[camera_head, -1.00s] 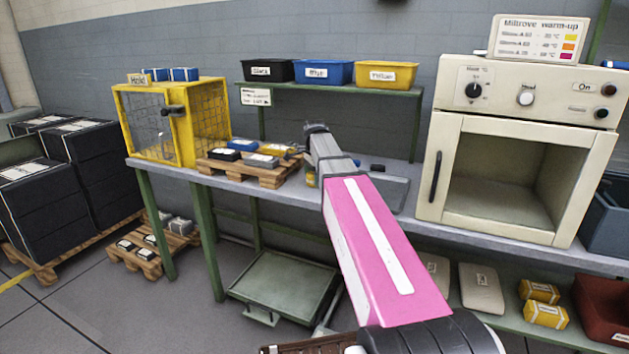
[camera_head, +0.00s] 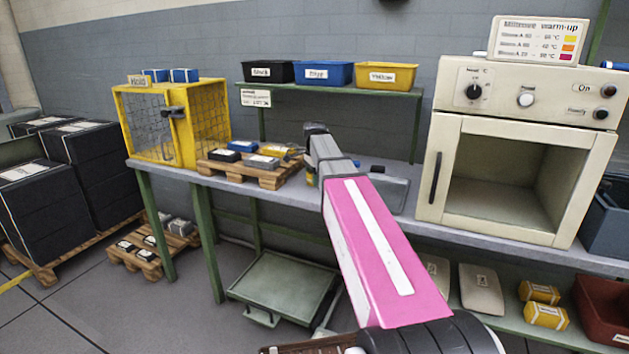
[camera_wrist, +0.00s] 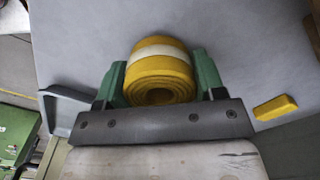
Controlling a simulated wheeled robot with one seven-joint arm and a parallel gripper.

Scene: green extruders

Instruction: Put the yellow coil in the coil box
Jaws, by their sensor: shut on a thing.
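The yellow coil (camera_wrist: 160,78), with a pale band around it, sits between the green fingers of my gripper (camera_wrist: 160,70) in the wrist view. The fingers are shut on it from both sides. A grey surface lies behind it; I cannot tell whether the coil touches it. In the head view my arm reaches over the bench and mostly hides the gripper. No box is plainly marked as the coil box. Bins labelled black (camera_head: 267,71), blue (camera_head: 323,73) and yellow (camera_head: 386,75) stand on the shelf above the bench.
A yellow mesh cage (camera_head: 176,122) and a small pallet (camera_head: 250,174) with several blocks stand left on the bench (camera_head: 360,205). A cream oven (camera_head: 515,150) with an open front stands right. A grey tray (camera_wrist: 68,108) and yellow block (camera_wrist: 275,107) flank the gripper in the wrist view.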

